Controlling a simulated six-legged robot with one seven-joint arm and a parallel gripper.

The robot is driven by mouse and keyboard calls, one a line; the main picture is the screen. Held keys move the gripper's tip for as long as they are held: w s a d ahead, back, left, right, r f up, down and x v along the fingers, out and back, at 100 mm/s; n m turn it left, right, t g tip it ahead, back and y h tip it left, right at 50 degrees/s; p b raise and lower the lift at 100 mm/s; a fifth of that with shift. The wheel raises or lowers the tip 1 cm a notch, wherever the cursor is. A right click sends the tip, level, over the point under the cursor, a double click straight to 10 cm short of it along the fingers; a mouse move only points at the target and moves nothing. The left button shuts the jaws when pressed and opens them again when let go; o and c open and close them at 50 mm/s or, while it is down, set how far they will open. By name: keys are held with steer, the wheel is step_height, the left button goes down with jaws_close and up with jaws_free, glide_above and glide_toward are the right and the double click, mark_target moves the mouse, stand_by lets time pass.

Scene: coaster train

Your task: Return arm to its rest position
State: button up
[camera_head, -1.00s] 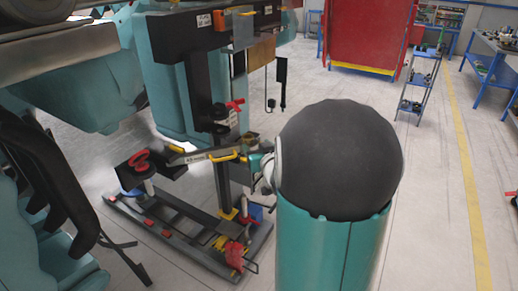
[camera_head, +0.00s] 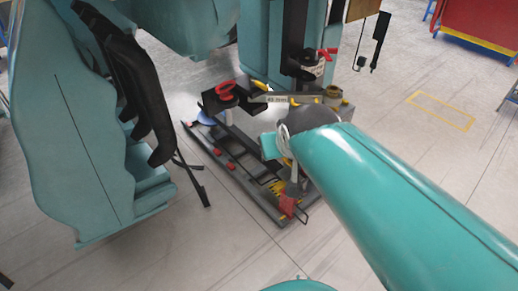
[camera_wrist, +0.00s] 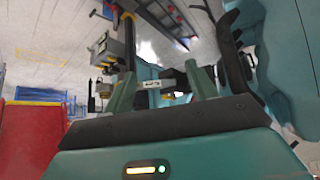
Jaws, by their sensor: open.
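My arm (camera_head: 400,195), teal with a dark grey joint, reaches from the lower right into the middle of the head view. My gripper (camera_wrist: 163,85) shows in the wrist view with its two teal fingers apart. A small white label and part of the stand appear in the gap beyond the fingers; I see nothing clearly held. In the head view the gripper is mostly hidden behind the arm's joint, beside the tool stand.
The dark tool stand (camera_head: 240,178) holds a red-handled tool (camera_head: 226,91) and a labelled bar (camera_head: 278,98). Teal coaster seats (camera_head: 85,130) with black restraints stand at left. A red cabinet (camera_head: 480,22) is at far right.

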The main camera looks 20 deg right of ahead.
steer(key=s+a+n+g+y, duration=0.1)
steer(key=s+a+g, duration=0.1)
steer(key=s+a, duration=0.3)
steer(key=shift+s+f, duration=0.2)
steer(key=shift+s, duration=0.9)
steer(key=shift+c, duration=0.3)
steer(key=c, duration=0.4)
steer(key=shift+d, duration=0.15)
